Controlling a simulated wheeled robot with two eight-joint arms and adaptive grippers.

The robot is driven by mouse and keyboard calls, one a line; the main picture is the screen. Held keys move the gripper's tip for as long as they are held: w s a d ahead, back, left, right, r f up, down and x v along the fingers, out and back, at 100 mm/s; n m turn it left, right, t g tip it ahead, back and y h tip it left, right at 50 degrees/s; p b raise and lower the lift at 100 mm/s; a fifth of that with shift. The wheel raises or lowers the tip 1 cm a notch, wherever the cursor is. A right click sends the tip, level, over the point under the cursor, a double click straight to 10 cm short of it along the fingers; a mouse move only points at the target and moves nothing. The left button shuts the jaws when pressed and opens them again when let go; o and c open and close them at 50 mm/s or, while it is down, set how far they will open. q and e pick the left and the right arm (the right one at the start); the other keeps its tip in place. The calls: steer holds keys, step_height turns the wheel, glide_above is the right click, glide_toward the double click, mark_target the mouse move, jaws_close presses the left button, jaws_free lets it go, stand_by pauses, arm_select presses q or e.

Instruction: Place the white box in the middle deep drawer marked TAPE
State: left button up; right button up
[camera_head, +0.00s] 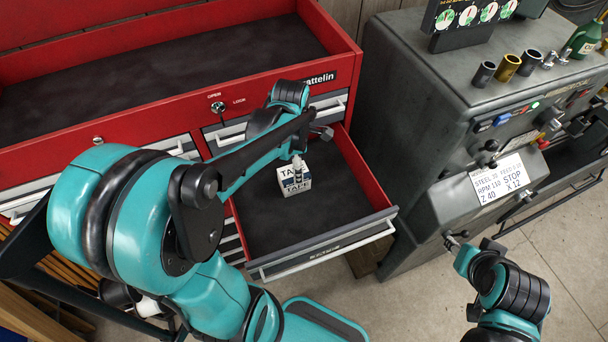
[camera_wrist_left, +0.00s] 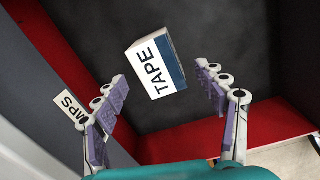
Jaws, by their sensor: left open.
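The white box (camera_head: 294,180) has a dark blue band and the word TAPE. My left gripper (camera_head: 311,150) is open over the drawer, close to the box, and one finger partly covers the box in the head view. My right gripper (camera_head: 455,242) is at the lower right, away from the drawer; its jaws are too unclear to judge.
The red tool chest (camera_head: 353,66) has an open top tray at the back. A grey machine (camera_head: 420,120) stands close to the drawer's right side. A label ending in MPS (camera_wrist_left: 69,107) shows in the left wrist view.

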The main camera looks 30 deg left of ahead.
arm_select(q)
steer(key=s+d+r+m+t, duration=0.3)
steer(key=d+m, duration=0.1)
steer(key=m, duration=0.8)
steer(key=s+d+r+m+t, duration=0.3)
steer(key=s+d+m, duration=0.1)
steer(key=m, duration=0.9)
steer(key=shift+d+r+t, duration=0.3)
